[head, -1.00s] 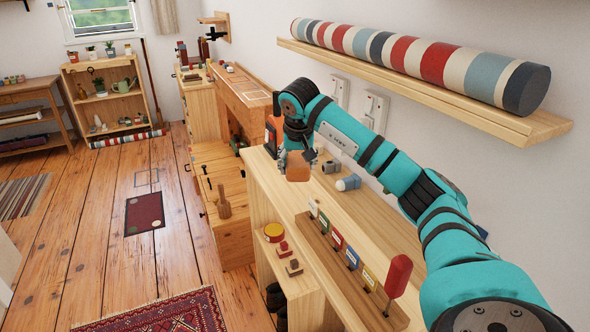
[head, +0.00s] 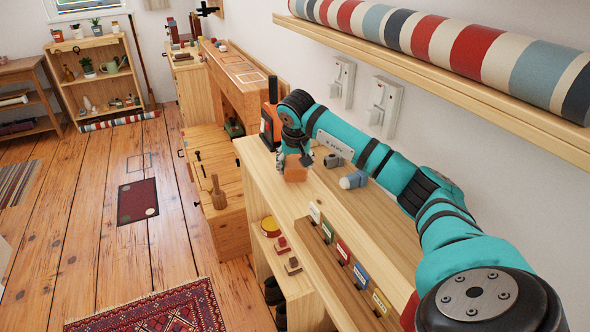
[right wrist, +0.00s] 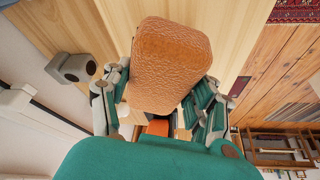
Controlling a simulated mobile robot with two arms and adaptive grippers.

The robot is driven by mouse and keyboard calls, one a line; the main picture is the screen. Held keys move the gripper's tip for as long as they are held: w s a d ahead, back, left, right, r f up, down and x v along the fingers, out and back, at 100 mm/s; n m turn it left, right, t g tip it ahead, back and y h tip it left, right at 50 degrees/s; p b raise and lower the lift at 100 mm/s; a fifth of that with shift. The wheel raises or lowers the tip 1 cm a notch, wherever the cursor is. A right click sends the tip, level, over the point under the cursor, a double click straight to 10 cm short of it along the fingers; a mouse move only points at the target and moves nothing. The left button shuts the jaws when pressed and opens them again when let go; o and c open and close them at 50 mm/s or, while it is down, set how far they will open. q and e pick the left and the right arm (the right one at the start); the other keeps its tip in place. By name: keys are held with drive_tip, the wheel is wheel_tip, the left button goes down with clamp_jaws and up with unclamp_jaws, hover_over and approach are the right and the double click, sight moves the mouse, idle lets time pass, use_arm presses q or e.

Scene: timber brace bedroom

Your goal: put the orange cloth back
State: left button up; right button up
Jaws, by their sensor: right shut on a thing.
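The orange cloth (head: 295,173) looks like a small rounded block at the tip of my right arm in the head view. My right gripper (head: 294,157) is shut on it, over the far part of the wooden bench top (head: 345,214). In the right wrist view the cloth (right wrist: 172,62) shows large, with a wrinkled surface, between the two fingers of the gripper (right wrist: 158,108). I cannot tell whether its underside touches the bench top. My left gripper is not in view.
Grey fittings (head: 333,160) and a blue-and-white piece (head: 353,180) lie right of the cloth. A black-and-orange item (head: 270,125) stands behind it. A rack with coloured tags (head: 343,250) lies nearer. A wall shelf (head: 450,90) carries a striped roll (head: 480,52) above my arm.

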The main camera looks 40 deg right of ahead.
drive_tip(key=shift+f, duration=1)
drive_tip(key=o, duration=1)
drive_tip(key=shift+f, duration=0.15)
drive_tip(key=shift+o, duration=0.2)
drive_tip(key=shift+s+a+r, duration=0.1)
drive_tip(key=shift+r, duration=0.45)
drive_tip(key=v, duration=1.1)
drive_tip(key=shift+s+a+r, duration=0.1)
drive_tip(key=shift+a, duration=0.05)
